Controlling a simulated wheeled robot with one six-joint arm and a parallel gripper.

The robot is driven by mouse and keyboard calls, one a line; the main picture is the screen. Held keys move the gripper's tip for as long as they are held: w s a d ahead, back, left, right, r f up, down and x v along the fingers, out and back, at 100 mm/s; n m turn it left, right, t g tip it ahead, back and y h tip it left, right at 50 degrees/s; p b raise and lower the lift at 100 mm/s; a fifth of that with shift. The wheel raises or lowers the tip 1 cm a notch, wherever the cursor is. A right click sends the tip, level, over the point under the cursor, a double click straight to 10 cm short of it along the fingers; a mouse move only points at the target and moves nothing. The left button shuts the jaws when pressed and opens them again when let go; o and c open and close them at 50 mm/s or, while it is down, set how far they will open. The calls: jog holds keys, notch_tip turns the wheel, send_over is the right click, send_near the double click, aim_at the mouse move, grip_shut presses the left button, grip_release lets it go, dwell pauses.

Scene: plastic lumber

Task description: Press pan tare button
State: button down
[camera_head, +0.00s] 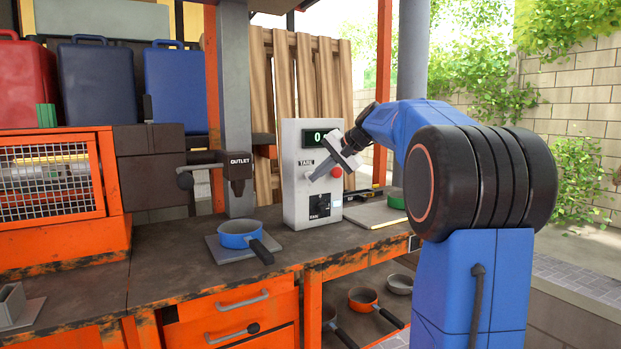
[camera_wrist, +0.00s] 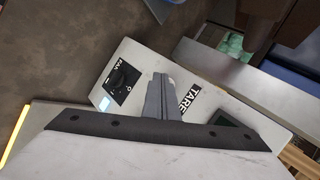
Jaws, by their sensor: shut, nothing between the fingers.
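A pale grey control box (camera_head: 296,205) stands on the bench, with a lit green display (camera_head: 314,138) showing a 0, partly covered by my gripper. A TARE label (camera_head: 306,163) is on its front and also shows in the wrist view (camera_wrist: 188,101). My gripper (camera_head: 311,178) is shut and empty, its fingertips at the box front just below the label. The tare button is hidden behind the fingertips, and I cannot tell whether they touch it. A red button (camera_head: 336,172) is right of the fingers. A black dial (camera_head: 319,206) is lower on the front, also in the wrist view (camera_wrist: 121,80).
A blue pan (camera_head: 240,234) sits on a grey plate (camera_head: 221,251) left of the box, near a dark OUTLET spout (camera_head: 238,170). A pale pad (camera_head: 372,214) lies to the right. More pans (camera_head: 363,298) are below the bench.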

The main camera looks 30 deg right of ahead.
jog(key=shift+s, duration=0.65)
jog(key=s, duration=0.5)
jog(key=shift+d, duration=0.1)
dwell(0.9)
jog(key=s+a+f+n+g+h, duration=0.1)
jog(key=s+a+f+n, duration=0.1)
jog(key=s+a+f, duration=0.55)
jog(key=s+a+f+n+g+h, duration=0.1)
jog(key=s+a+f+n+g, duration=0.2)
jog(key=s+a, duration=0.6)
jog(key=s+a+f+n+h, duration=0.2)
jog(key=s+f+n, duration=0.3)
jog(key=s+f, duration=1.4)
jog(key=shift+s+a+n, duration=0.3)
jog(key=shift+s+a, duration=0.05)
jog(key=shift+s, duration=0.75)
